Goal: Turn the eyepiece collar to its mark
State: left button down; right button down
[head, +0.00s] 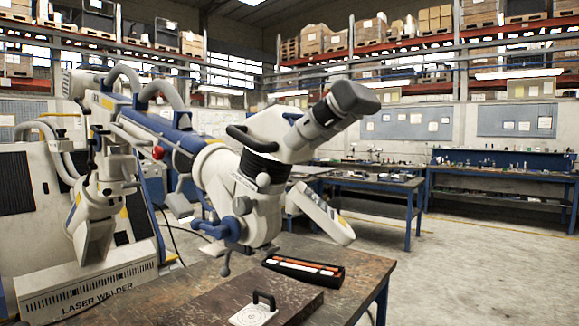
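The microscope head (270,145) hangs from the end of the welder's white and blue arm (165,135), above the workbench. Its eyepiece (355,98) is a dark grey rounded piece pointing up and to the right. Below it is a dark ring-shaped part of the eyepiece tube, the collar (322,118). I cannot make out a mark on the collar at this size. Neither of my grippers shows in the head view, and nothing is seen touching the eyepiece or collar.
A wooden workbench (155,298) stands below, with a dark board (215,305), a metal plate with a black handle (255,312) and a black tray of coloured sticks (305,268). The welder cabinet (90,290) stands left. Open floor (470,265) lies to the right.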

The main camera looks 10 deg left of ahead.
aim_at(321, 111)
jog(key=u, duration=1.5)
jog(key=k, duration=0.55)
jog(key=z, duration=0.15)
